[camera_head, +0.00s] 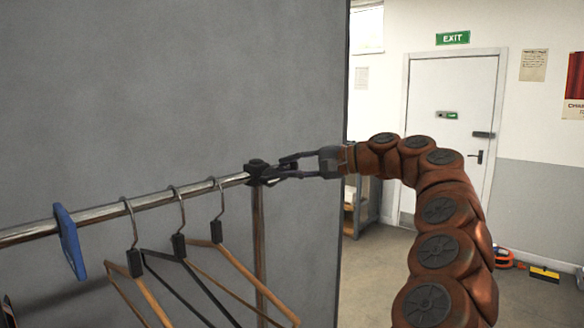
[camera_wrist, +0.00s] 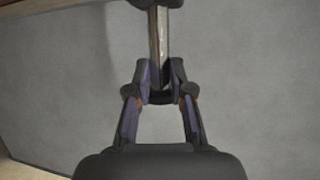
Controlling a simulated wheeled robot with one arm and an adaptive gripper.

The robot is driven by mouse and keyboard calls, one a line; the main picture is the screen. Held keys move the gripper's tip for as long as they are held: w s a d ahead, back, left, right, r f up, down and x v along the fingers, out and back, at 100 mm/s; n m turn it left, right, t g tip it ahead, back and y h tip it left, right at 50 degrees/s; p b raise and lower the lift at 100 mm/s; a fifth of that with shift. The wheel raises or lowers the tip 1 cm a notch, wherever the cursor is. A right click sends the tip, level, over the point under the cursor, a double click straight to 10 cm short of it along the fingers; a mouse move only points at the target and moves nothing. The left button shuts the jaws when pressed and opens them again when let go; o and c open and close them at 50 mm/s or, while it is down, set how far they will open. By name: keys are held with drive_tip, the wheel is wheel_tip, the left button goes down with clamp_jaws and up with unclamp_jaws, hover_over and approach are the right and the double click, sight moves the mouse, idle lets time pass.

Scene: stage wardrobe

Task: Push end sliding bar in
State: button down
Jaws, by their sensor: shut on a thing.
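The clothes rail (camera_head: 150,200) is a shiny metal tube running from the left up to a black end fitting (camera_head: 256,170) on a thin upright post (camera_head: 259,235). In the wrist view, the metal end sliding bar (camera_wrist: 160,38) sticks out from a black fitting (camera_wrist: 155,3) at the top edge. My gripper (camera_head: 280,172) is at the rail's right end, beside the black fitting. In the wrist view my gripper (camera_wrist: 161,73) has its fingertips on both sides of the bar, shut on it. The bar's tip is partly hidden by the fingers.
Several hangers hang on the rail, such as a wooden one (camera_head: 232,268), beside a blue divider (camera_head: 69,240). A grey panel (camera_head: 190,80) stands behind. A shelf unit (camera_head: 362,200) and a white door (camera_head: 450,120) are farther back.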

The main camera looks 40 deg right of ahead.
sight(279, 170)
drive_tip(key=shift+a, duration=0.1)
drive_tip(key=shift+s+a+f+b, duration=0.1)
drive_tip(key=shift+s+a+b, duration=0.1)
drive_tip(key=shift+a+b, duration=0.4)
drive_tip(key=shift+s+a+b, duration=0.15)
drive_tip(key=shift+a+b, duration=0.2)
drive_tip(key=shift+a, duration=0.45)
drive_tip(key=shift+s+a, duration=0.1)
drive_tip(key=shift+a, duration=0.5)
drive_tip(key=c, duration=1)
unclamp_jaws()
drive_tip(key=shift+c, duration=0.2)
